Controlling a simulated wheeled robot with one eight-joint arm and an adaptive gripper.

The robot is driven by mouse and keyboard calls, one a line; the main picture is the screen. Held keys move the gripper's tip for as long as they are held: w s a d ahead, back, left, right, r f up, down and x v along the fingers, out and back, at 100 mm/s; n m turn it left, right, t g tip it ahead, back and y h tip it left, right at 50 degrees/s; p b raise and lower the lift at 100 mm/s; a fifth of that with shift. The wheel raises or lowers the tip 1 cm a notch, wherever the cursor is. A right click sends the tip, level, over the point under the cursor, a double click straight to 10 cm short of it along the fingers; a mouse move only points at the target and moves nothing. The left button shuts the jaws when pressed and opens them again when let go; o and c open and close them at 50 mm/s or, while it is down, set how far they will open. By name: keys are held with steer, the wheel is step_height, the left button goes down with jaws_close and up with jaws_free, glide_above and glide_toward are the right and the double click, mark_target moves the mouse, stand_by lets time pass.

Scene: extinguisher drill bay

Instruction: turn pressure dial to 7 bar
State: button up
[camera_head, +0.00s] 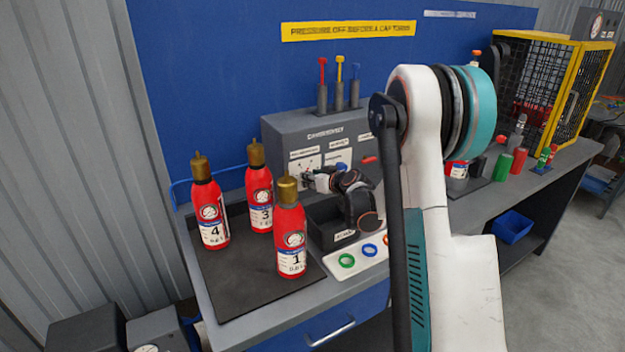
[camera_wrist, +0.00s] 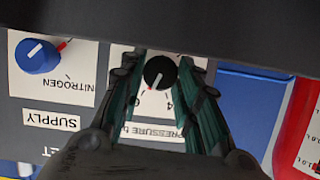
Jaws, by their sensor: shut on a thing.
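The black pressure dial (camera_wrist: 159,71) shows in the wrist view, on a white plate lettered PRESSURE upside down. Its light pointer line slants down and a little left in that view, between two printed numbers; the rest of the scale is hidden. My gripper (camera_wrist: 161,80) has its greenish finger pads on both sides of the dial and is shut on it. In the head view my gripper (camera_head: 314,180) reaches the front of the grey panel box (camera_head: 288,133); the dial itself is hidden there.
A blue supply knob (camera_wrist: 37,56) is beside the dial plate. Red extinguishers stand on the left mat, the nearest being number 1 (camera_head: 291,240). A black bin (camera_head: 327,234) and a white tray of rings (camera_head: 335,266) are below my gripper.

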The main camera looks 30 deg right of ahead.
steer(key=shift+d+f+m+y+b, duration=0.15)
steer(key=shift+m+y+b, duration=0.15)
steer(key=shift+m+y, duration=0.65)
steer(key=shift+d+r+m+y+b, duration=0.15)
steer(key=shift+m+y+b, duration=0.3)
steer(key=shift+m, duration=0.8)
steer(key=shift+f+t, duration=0.1)
steer(key=shift+t, duration=0.2)
steer(key=o, duration=1.1)
